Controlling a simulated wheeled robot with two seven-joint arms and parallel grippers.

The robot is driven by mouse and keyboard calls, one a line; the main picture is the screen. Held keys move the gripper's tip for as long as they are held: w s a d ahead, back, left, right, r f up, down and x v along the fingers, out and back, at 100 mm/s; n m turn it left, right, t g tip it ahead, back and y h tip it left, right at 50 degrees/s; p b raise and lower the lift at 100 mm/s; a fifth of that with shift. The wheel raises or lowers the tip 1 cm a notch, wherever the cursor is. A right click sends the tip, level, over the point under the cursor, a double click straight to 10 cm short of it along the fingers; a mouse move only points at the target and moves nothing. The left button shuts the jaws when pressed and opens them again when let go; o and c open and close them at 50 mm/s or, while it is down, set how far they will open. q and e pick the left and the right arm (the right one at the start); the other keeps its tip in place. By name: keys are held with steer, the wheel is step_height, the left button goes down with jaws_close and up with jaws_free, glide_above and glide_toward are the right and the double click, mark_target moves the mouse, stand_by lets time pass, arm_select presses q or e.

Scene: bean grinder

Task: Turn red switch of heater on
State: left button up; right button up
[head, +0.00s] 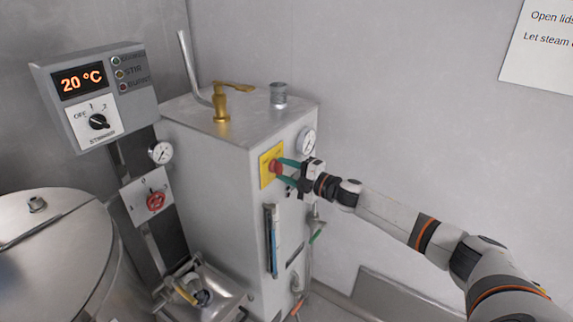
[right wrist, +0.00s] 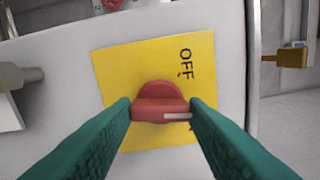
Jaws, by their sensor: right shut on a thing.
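The heater (head: 215,140) is a tall pale metal box in the middle of the head view. Its red switch (head: 275,167) sits on a yellow plate (head: 265,181) on the front face. My right gripper (head: 283,169) has its green fingers shut on the switch. In the right wrist view the red switch (right wrist: 160,100) lies between both fingertips. Its grip bar runs across the picture, with a white mark toward the right end. The word OFF stands sideways on the yellow plate (right wrist: 130,62), up and right of the switch. The fingers hide the plate's lower corners. My left gripper is not in view.
A control box (head: 95,95) reading 20 °C stands left of the heater. A round gauge (head: 306,141) is close to my right gripper, and a blue sight tube (head: 272,240) is below. A large lidded vessel (head: 55,240) fills the lower left.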

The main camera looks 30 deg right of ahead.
steer(key=m+p, duration=0.2)
steer(key=m, duration=0.2)
steer(key=shift+r, duration=0.1)
steer(key=shift+m+p, duration=0.85)
steer(key=shift+m, duration=0.75)
steer(key=o, duration=1)
steer(key=shift+s+f, duration=0.1)
steer(key=shift+f, duration=0.1)
steer(key=shift+s+d+f, duration=0.1)
steer(key=shift+s+d, duration=0.15)
steer(key=shift+s, duration=0.05)
steer(key=shift+b+v, duration=1.65)
steer(key=shift+v, duration=3.9)
